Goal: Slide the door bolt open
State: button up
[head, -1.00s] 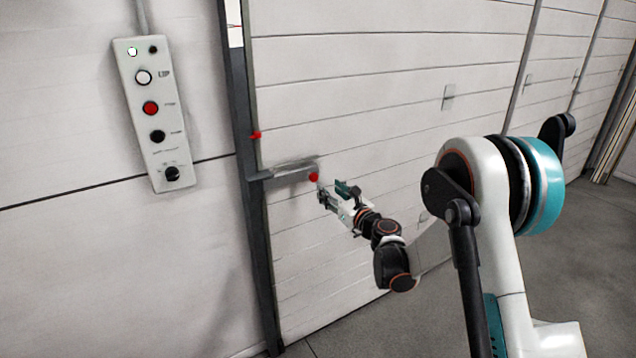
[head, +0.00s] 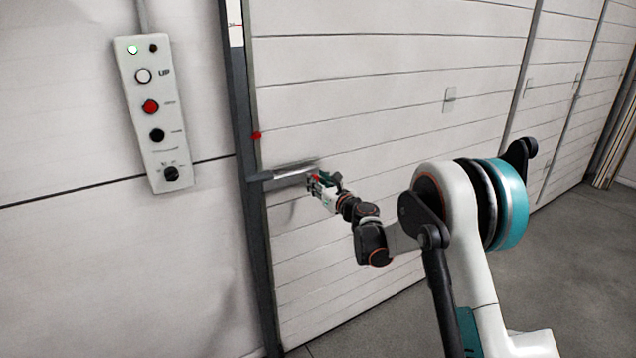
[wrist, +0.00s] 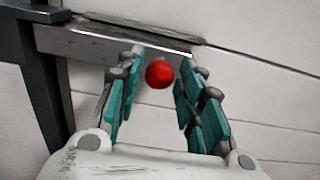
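The door bolt (head: 288,171) is a grey metal bar on the white panelled door, running from the dark door frame post to the right. It also shows in the wrist view (wrist: 90,46), reaching the dark post on the left. Its red ball knob (wrist: 159,74) sits between my gripper's teal fingers in the wrist view, with a gap visible on both sides. My gripper (head: 315,181) is open at the right end of the bolt. In the head view the fingers partly hide the knob.
A dark vertical post (head: 252,200) stands left of the door. A control box (head: 155,115) with several buttons and a lit green lamp hangs on the wall at the left. Grey floor lies open at the right.

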grip_shut()
jog(key=shift+w+d, duration=0.55)
jog(key=shift+d, duration=0.25)
jog(key=shift+w+d, duration=0.55)
jog(key=shift+d, duration=0.3)
jog(key=shift+w+d, duration=0.55)
jog(key=shift+d, duration=0.25)
jog(key=o, duration=0.6)
grip_release()
jog(key=shift+w+d, duration=0.1)
jog(key=shift+d, duration=0.05)
jog(key=shift+c, duration=0.2)
jog(key=v, duration=1.2)
